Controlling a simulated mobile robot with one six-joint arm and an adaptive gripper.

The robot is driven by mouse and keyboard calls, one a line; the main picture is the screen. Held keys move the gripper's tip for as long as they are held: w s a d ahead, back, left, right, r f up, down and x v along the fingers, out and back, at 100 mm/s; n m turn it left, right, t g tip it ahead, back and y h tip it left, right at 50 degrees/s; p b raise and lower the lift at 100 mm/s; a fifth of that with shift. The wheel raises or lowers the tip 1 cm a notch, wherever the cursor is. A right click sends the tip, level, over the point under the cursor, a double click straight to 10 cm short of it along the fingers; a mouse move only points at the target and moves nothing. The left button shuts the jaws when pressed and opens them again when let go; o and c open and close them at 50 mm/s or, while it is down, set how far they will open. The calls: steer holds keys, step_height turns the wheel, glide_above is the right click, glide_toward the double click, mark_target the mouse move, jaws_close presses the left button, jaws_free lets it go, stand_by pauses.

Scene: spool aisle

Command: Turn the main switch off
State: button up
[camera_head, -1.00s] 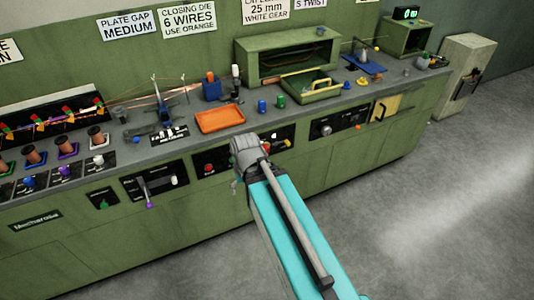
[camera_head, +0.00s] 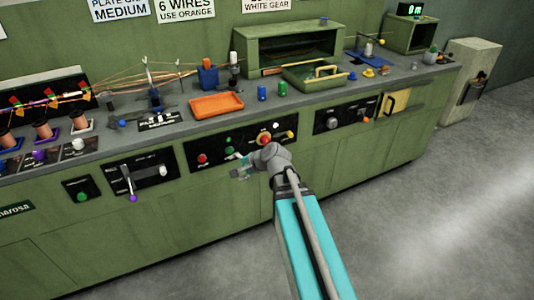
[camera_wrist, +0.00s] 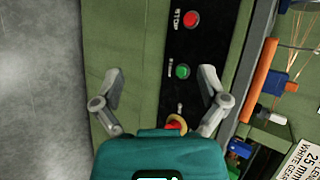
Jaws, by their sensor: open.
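A black control panel (camera_head: 250,141) on the bench front carries a red button (camera_head: 202,158), a green button (camera_head: 229,150), a red knob on a yellow base (camera_head: 265,140) and a yellow part (camera_head: 290,134). I cannot tell which control is the main switch. My gripper (camera_head: 241,167) is open and empty in front of this panel. In the wrist view my gripper's fingers (camera_wrist: 160,73) are spread apart. The red button marked STOP (camera_wrist: 191,19) lies beyond them, the green button (camera_wrist: 183,71) between them, and the red-yellow knob (camera_wrist: 175,123) is partly hidden by my gripper's body.
To the left are a lever with a purple end (camera_head: 130,184) and a green button (camera_head: 82,197). To the right is a knob panel (camera_head: 345,116). A grey cabinet (camera_head: 468,70) with a dark handle stands far right. The floor before the bench is clear.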

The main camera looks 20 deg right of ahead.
steer(key=w+d+f+m+t+h+b, duration=0.1)
steer(key=w+d+f+m+t+b, duration=0.1)
steer(key=d+m+b, duration=0.4)
steer(key=w+d+f+m+t+h+b, duration=0.2)
steer(key=d+f+m+t+b, duration=0.2)
steer(key=d+m+b, duration=0.2)
steer(key=w+d+f+m+t+h+b, duration=0.2)
steer(key=d+m+t+b, duration=0.1)
steer(key=d+m+b, duration=0.3)
steer(key=shift+w+d+f+m+t, duration=0.3)
steer(key=shift+d+f+m, duration=0.1)
steer(key=shift+d+m, duration=0.6)
steer(key=shift+a, duration=0.15)
